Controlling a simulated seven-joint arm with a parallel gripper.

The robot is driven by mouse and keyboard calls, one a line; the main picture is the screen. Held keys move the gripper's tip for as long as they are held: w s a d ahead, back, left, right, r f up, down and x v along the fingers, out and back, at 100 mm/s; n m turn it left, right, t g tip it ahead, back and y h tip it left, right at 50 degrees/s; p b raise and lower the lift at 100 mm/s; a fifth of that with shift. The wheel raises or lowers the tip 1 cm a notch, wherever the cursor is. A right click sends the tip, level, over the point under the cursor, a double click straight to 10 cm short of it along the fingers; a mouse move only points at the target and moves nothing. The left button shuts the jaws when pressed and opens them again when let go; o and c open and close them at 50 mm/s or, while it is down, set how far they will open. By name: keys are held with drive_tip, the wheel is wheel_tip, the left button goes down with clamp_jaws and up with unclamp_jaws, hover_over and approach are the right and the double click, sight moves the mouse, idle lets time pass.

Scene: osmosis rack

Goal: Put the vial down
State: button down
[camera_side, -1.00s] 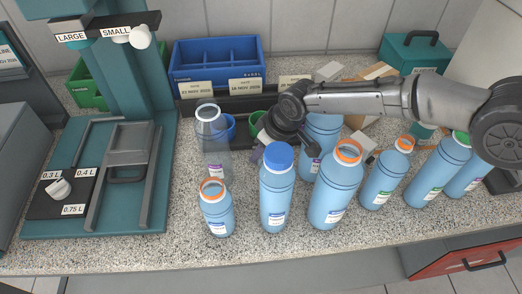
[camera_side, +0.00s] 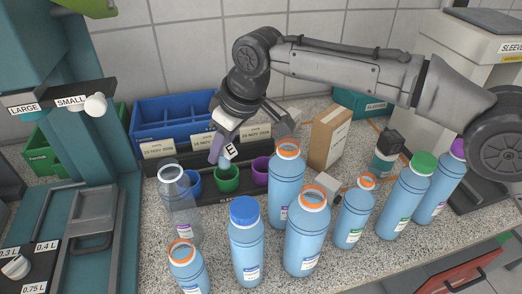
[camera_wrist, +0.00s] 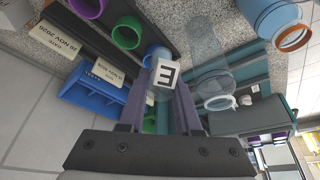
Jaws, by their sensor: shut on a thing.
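My gripper (camera_side: 222,152) is shut on a small vial with a white label marked E (camera_side: 229,152). The label also shows in the wrist view (camera_wrist: 166,73), between my purple-grey fingers. The vial is tilted and held just above the green cup (camera_side: 226,178) of the black rack (camera_side: 158,190). A blue cup (camera_side: 194,184) stands left of the green one and a purple cup (camera_side: 260,170) right of it. The green cup (camera_wrist: 127,34) and purple cup (camera_wrist: 89,7) also show in the wrist view. Whether the vial's lower end touches a cup is unclear.
A clear empty bottle (camera_side: 181,205) stands at the rack's left front. Several blue bottles, one with a blue cap (camera_side: 245,212), crowd the front and right. A blue bin (camera_side: 165,118) with date cards is behind the rack, and a cardboard box (camera_side: 329,135) stands to the right.

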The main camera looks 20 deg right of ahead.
drive_tip(key=w+d+f+m+h, duration=0.1)
drive_tip(key=w+d+m, duration=0.1)
drive_tip(key=w+d, duration=0.6)
drive_tip(key=w+d+f+m, duration=0.1)
drive_tip(key=w+d, duration=0.3)
drive_tip(key=d, duration=0.8)
drive_tip(key=w+d+f+m+h, duration=0.1)
drive_tip(key=w+d+f+m, duration=0.1)
drive_tip(key=w+d, duration=0.6)
drive_tip(key=d+f+m+t, duration=0.1)
drive_tip(key=d+f+m, duration=0.15)
drive_tip(key=d, duration=1.45)
drive_tip(key=shift+n+h, duration=0.3)
drive_tip(key=shift+n, duration=0.05)
drive_tip(key=shift+d+f, duration=0.2)
drive_tip(key=shift+f, duration=1.65)
drive_tip(key=shift+d+f, duration=0.15)
drive_tip(key=shift+f, duration=1.65)
drive_tip(key=shift+d+f, duration=0.2)
drive_tip(key=shift+f, duration=1.65)
drive_tip(key=shift+f, duration=0.15)
drive_tip(key=c, duration=0.6)
unclamp_jaws()
